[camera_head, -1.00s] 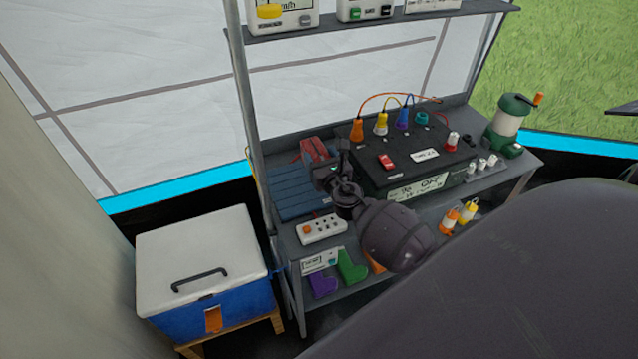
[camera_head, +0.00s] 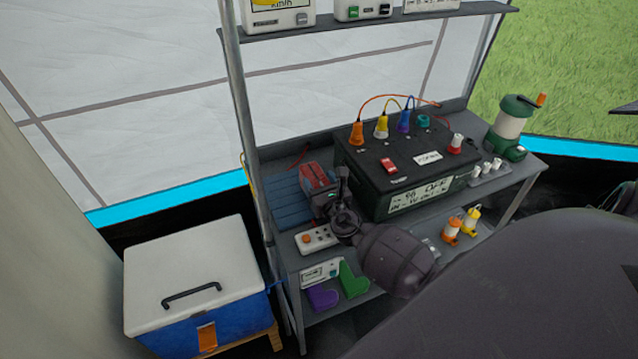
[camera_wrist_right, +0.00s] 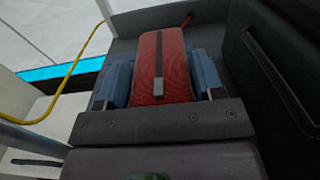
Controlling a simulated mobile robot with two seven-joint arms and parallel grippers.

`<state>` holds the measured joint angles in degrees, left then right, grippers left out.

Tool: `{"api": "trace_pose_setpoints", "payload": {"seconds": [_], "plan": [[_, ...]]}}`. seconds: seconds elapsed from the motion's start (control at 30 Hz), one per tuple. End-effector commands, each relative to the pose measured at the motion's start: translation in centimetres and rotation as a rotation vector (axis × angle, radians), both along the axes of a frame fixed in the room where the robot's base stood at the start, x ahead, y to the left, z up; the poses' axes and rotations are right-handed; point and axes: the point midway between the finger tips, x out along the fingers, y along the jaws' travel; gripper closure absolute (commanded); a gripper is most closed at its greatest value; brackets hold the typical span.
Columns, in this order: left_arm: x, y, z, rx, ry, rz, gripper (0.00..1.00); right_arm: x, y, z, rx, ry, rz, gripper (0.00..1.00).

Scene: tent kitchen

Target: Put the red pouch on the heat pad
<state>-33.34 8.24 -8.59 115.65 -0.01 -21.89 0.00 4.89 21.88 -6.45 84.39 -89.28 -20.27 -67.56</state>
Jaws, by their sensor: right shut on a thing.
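The red pouch (camera_head: 319,174), with a dark stripe along it, is held in my right gripper (camera_head: 325,194) at the bench's left end. The pouch fills the middle of the right wrist view (camera_wrist_right: 172,62), with the jaws (camera_wrist_right: 163,88) shut on it. The heat pad (camera_head: 287,205) is a blue ribbed mat on the bench top. In the head view the pouch overlaps the pad's right part. I cannot tell whether the pouch touches the pad. The gripper and pouch hide part of the pad. My left gripper is not in view.
A large black power box (camera_head: 405,170) with coloured plugs stands close to the right of the gripper. A white control box (camera_head: 316,240) sits in front of the pad. A green lantern (camera_head: 511,125) stands at the far right. A bench post (camera_head: 246,110) rises beside the pad.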

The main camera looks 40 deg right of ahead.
Motion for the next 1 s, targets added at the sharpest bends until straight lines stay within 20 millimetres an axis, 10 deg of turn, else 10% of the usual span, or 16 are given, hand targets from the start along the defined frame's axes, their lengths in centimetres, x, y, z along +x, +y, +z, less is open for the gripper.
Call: {"api": "trace_pose_setpoints", "payload": {"seconds": [0.17,0.2,0.37,0.77,1.0], "plan": [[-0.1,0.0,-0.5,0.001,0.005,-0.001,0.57,0.0,0.0,-0.4,0.0,0.001,0.0,0.69],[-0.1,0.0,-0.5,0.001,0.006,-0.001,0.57,0.0,0.0,-0.5,0.0,0.001,0.0,0.37],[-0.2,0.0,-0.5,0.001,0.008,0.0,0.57,0.0,0.0,-0.3,0.0,0.0,0.0,0.13],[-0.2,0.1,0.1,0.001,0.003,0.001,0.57,0.0,0.0,0.3,0.001,-0.002,0.0,0.13],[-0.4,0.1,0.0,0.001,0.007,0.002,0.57,-3.8,0.9,0.0,0.001,0.001,0.0,0.13]]}}
